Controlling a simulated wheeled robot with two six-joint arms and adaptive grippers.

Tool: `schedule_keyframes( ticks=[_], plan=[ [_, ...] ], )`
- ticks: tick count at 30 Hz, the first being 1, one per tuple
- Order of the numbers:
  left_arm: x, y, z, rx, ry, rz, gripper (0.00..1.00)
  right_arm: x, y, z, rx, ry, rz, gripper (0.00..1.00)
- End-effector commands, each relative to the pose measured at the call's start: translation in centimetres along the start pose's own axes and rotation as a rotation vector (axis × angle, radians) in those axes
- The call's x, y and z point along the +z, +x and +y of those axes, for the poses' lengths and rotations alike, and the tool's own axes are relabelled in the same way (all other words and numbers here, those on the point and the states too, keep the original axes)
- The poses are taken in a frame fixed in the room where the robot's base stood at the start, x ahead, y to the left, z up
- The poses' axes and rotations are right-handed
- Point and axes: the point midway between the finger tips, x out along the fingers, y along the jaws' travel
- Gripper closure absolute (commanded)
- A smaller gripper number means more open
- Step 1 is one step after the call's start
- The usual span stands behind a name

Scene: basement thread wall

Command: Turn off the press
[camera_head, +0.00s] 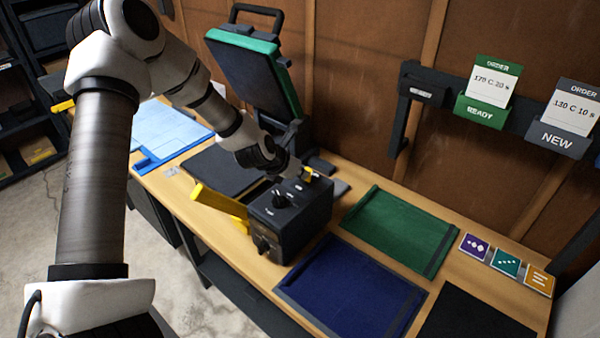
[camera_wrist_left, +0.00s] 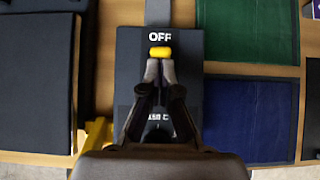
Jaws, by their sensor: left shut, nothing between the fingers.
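The press stands open on the wooden bench, its green-edged upper plate (camera_head: 250,72) tilted up and its dark lower plate (camera_head: 218,168) bare. Its black control box (camera_head: 292,212) has a dark knob (camera_head: 281,199) on top. In the left wrist view, the control box (camera_wrist_left: 190,45) carries the word OFF above a small yellow switch (camera_wrist_left: 160,52). My left gripper (camera_wrist_left: 160,66) is shut and empty, its fingertips right at the near edge of the yellow switch; I cannot tell if they touch. In the head view, my left gripper (camera_head: 300,172) is over the box's back edge. My right gripper is not in view.
A yellow handle (camera_head: 215,203) sticks out at the press's front left. Green (camera_head: 400,232) and blue (camera_head: 350,285) mats lie right of the box. A blue-edged sheet (camera_head: 172,135) lies at left. Order cards (camera_head: 490,92) hang on a wall rail.

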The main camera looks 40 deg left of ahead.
Motion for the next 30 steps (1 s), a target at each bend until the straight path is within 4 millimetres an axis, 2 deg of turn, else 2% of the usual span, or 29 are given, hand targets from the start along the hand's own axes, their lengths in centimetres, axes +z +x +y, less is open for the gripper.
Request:
schedule_keyframes(
  ticks=[1, 8, 18, 30],
  plan=[
    [0.5, -0.2, 0.0, 0.001, 0.002, 0.03, 1.0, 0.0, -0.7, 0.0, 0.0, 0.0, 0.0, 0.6],
    [0.1, 0.0, 0.0, 0.0, 0.0, 0.023, 1.0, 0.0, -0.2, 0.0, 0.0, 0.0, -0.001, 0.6],
    [1.1, -1.1, 0.0, 0.001, 0.001, 0.022, 1.0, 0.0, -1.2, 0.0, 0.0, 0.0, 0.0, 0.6],
    [1.4, -1.4, 0.0, 0.001, 0.0, 0.022, 1.0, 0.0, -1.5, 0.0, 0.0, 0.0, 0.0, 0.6]
  ],
)
